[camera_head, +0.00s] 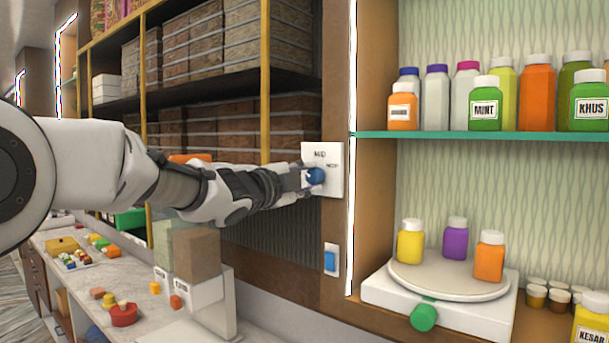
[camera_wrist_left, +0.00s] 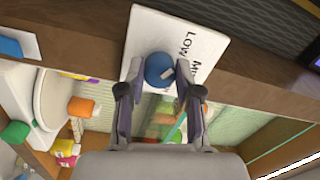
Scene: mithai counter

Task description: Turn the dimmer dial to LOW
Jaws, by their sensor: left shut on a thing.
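The dimmer dial (camera_head: 316,175) is a round blue knob on a white wall plate (camera_head: 335,183). The plate carries MID at its top and a partly readable label at its right in the head view. In the left wrist view, the dial (camera_wrist_left: 158,67) has a pale mark pointing roughly toward the partly hidden MID, and LOW is readable beside it. My left gripper (camera_head: 306,180) reaches in from the left and is shut on the dial, one finger on either side of it. In the head view the gripper hides the plate's left part. My right gripper is not in view.
A blue switch (camera_head: 330,260) sits on the wall post below the plate. To the right, a white turntable (camera_head: 450,280) with a green knob (camera_head: 423,317) holds three bottles. A teal shelf (camera_head: 480,135) bears several bottles. Brown boxes fill shelves behind my arm.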

